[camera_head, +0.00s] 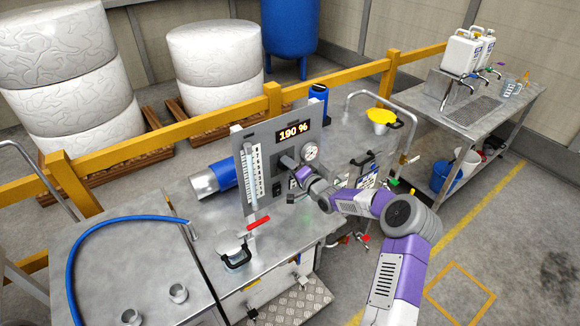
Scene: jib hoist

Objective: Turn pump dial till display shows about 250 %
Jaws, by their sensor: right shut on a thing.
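The grey pump panel (248,137) stands upright on the steel bench. Its display (293,131) reads 190 %. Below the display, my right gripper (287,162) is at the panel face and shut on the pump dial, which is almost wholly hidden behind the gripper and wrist. A round pressure gauge (311,151) sits just right of the gripper. A clear graduated tube (253,174) runs up the panel's left side. My left gripper is not in view.
A red-handled lever (258,222) and a lidded pot (233,250) lie in front of the panel. A blue motor (221,175) sits behind it. A yellow funnel (382,116) stands to the right. A yellow rail (272,97) runs behind the bench.

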